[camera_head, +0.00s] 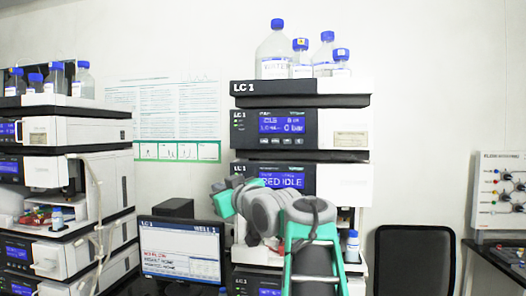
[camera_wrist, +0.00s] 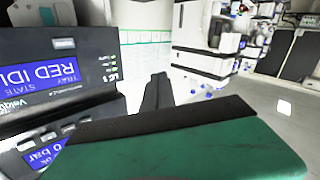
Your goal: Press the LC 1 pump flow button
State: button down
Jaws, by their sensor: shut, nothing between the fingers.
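The LC 1 stack stands at the centre of the head view. Its pump module (camera_head: 246,127) has a blue display reading 0 bar and a row of small buttons (camera_head: 287,141) under it. I cannot read which button is flow. In the wrist view the picture is turned over, and the pump display (camera_wrist: 45,153) and several buttons (camera_wrist: 50,136) show at lower left, partly cut by the frame and my green hand. My gripper (camera_wrist: 158,80) is shut and empty, its dark fingers apart from the panel and to the right of the buttons. In the head view my arm hides the fingertips.
Below the pump is a module with a RED IDLE display (camera_head: 283,181). Bottles (camera_head: 275,52) stand on top of the stack. A monitor (camera_head: 181,250) is at lower left, another instrument stack (camera_head: 88,130) at far left, and a black chair (camera_head: 414,260) at right.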

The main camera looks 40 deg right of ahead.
aim_at(265, 143)
jog(key=s+d+r+n+t, duration=0.1)
jog(key=s+d+r+t, duration=0.1)
jog(key=r, duration=0.3)
jog(key=s+d+r+n+t+b, duration=0.1)
jog(key=s+d+r, duration=0.3)
jog(key=r, duration=0.2)
jog(key=shift+s+d+n+t, duration=0.3)
jog(key=shift+s+n+t, duration=0.05)
jog(key=shift+n+t, duration=0.05)
jog(key=w+d+p, duration=0.1)
jog(key=d+p, duration=0.1)
jog(key=w+d+p, duration=0.4)
jog(key=shift+d+r, duration=0.1)
jog(key=shift+d, duration=0.1)
jog(key=shift+w+d, duration=0.2)
jog(key=shift+d, duration=0.1)
dwell(0.9)
